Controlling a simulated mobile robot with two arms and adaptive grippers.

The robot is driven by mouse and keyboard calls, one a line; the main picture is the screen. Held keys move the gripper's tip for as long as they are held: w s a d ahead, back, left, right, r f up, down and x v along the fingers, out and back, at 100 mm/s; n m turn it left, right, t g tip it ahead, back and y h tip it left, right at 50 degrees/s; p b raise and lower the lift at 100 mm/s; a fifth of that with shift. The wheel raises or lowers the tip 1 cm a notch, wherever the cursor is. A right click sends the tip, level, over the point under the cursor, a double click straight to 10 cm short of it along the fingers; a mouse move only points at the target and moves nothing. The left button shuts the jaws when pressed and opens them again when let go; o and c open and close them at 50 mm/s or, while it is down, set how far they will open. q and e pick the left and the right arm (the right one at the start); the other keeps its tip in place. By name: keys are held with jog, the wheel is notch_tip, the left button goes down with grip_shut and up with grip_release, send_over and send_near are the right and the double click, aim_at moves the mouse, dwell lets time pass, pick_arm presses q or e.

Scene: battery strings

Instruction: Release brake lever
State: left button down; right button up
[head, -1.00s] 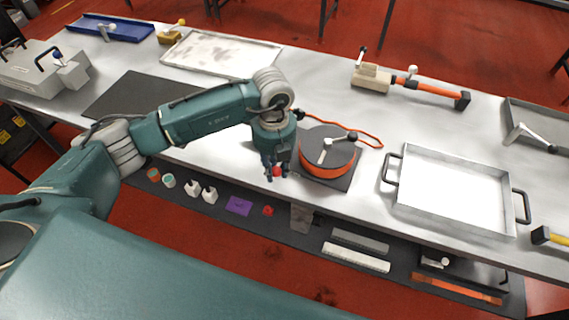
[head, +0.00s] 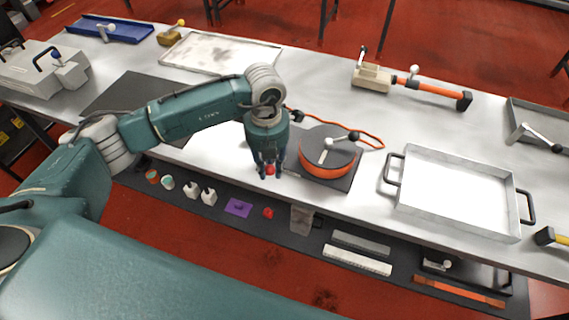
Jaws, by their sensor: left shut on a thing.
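My left gripper (head: 268,172) points down at the front edge of the table, just left of the orange reel. Its fingers are shut on a small red knob (head: 269,170), which shows between the fingertips. I take the knob to be the end of the brake lever; the rest of the lever is hidden behind the fingers. The reel (head: 326,171) has a grey top, an orange rim and a crank with a black knob (head: 353,136). It stands on a dark base plate (head: 345,183). My right gripper is not in view.
An orange cable (head: 345,129) runs behind the reel. A metal tray (head: 460,190) with black handles stands to the right. A dark mat (head: 125,92) lies to the left. Several small parts, including a purple piece (head: 238,207), lie on the lower shelf.

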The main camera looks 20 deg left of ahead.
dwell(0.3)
pick_arm(q)
jog(key=shift+w+a+m+b, duration=0.2)
jog(key=shift+a+m+b, duration=0.6)
jog(key=shift+m, duration=0.5)
jog(key=shift+w+a+m+b, duration=0.15)
jog(key=shift+a+m+b, duration=0.05)
jog(key=shift+m+b, duration=0.35)
jog(key=c, duration=1.5)
grip_release()
